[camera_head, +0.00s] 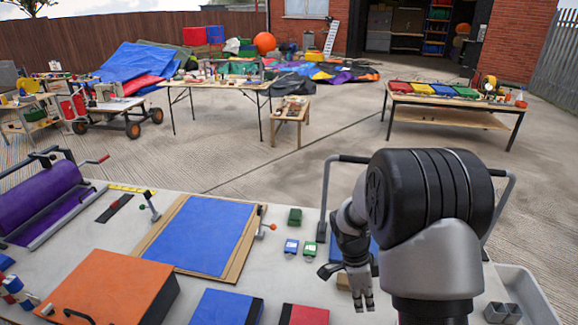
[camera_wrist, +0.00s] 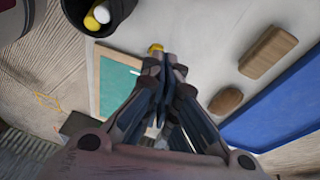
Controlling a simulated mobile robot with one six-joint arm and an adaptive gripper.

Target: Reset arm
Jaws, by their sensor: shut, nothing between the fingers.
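My gripper (camera_head: 362,296) hangs over the right part of the near worktable (camera_head: 275,190), beneath my bent arm. In the wrist view its fingers (camera_wrist: 165,62) are drawn together with nothing between them. My arm hides part of the table and a blue item behind the gripper in the head view.
A blue panel on a brown board (camera_head: 205,235), an orange box (camera_head: 110,290) and a purple roller (camera_head: 40,195) occupy the worktable. A grey bin (camera_head: 535,290) stands at right. The wrist view shows a green-faced board (camera_wrist: 120,85), wooden blocks (camera_wrist: 268,52) and a dark container (camera_wrist: 75,30).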

